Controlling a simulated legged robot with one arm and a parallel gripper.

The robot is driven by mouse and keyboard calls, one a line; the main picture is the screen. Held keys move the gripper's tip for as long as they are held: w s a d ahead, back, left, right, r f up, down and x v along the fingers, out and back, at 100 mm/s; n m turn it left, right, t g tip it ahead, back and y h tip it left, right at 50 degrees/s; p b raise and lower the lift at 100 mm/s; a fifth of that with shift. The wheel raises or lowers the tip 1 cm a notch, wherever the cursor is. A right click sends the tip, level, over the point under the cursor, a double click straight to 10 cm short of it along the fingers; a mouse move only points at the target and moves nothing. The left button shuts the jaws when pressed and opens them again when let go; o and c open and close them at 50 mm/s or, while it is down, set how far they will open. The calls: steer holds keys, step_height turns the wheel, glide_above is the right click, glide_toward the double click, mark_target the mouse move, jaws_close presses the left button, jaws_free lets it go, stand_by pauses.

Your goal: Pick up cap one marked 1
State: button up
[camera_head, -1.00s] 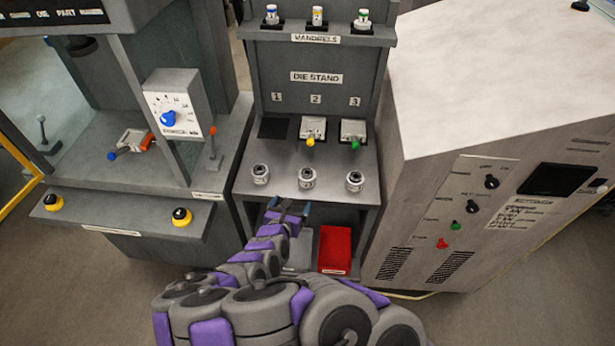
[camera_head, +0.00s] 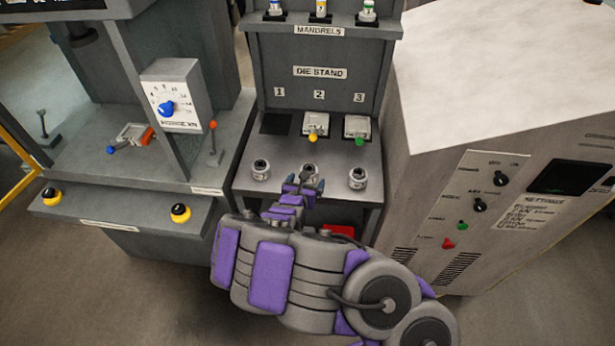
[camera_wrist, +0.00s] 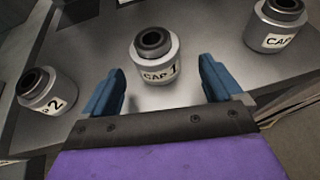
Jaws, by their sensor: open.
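Cap one (camera_wrist: 152,68) is a small grey cylinder with a dark-holed top and a label reading CAP 1. In the wrist view it stands upright just ahead of and partly between the blue fingers. My gripper (camera_wrist: 161,76) is open and empty, with a finger to either side of the cap's near part. In the head view my gripper (camera_head: 304,186) is at the front of the die stand shelf and partly covers the middle cap (camera_head: 309,170). The cap marked 2 (camera_wrist: 46,90) stands to the left in the wrist view. A third cap (camera_wrist: 275,25) stands to the right, its number unclear.
The shelf (camera_head: 285,154) also holds two die blocks with a yellow knob (camera_head: 313,138) and a green knob (camera_head: 359,142). A red bin (camera_head: 339,230) sits below, mostly hidden by my arm. Large machines stand on both sides.

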steer(key=shift+w+d, duration=0.3)
steer(key=w, duration=0.1)
steer(key=w+b, duration=0.1)
steer(key=w+f, duration=0.1)
steer(key=shift+w+a+b, duration=0.3)
steer(key=shift+w+f, duration=0.15)
steer(key=shift+w, duration=0.15)
steer(key=shift+w+d, duration=0.2)
steer(key=shift+d, duration=0.05)
steer(key=shift+d, duration=0.15)
steer(key=c, duration=1.3)
steer(key=shift+o, duration=0.2)
